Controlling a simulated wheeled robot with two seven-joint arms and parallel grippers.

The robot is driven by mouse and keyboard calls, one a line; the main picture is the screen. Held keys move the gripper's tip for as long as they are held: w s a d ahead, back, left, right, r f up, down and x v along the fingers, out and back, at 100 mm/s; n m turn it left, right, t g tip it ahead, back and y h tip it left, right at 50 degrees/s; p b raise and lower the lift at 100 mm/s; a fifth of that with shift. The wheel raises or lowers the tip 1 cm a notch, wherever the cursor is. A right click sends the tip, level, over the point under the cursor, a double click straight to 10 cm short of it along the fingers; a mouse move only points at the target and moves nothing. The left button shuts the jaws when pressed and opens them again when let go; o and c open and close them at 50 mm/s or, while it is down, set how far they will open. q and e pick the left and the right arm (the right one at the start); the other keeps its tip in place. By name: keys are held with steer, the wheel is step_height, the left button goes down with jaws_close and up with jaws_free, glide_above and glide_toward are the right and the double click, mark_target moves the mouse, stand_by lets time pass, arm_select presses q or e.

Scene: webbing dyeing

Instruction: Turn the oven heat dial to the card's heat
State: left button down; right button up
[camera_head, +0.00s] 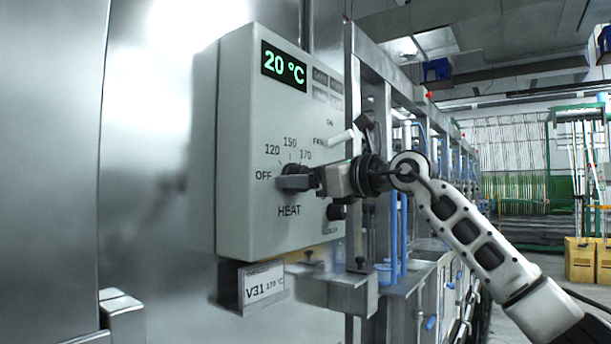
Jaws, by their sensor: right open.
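The oven control box (238,150) hangs on the left, its display (284,66) reading 20 °C in green. The dark heat dial (291,169) sits above the word HEAT, with marks OFF, 120, 150 and 170 around it. My right gripper (292,181) reaches in from the right, its open fingers at the dial. The fingers hide much of the dial, so I cannot tell where it points or whether they touch it. My left gripper is out of view.
A light lever (341,137) and a dark knob (336,212) are on the box's right part, close to my right gripper. A metal frame (355,90) stands just behind it. Yellow boxes (580,260) stand far right.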

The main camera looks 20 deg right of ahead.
steer(key=c, duration=0.9)
steer(key=shift+c, duration=0.5)
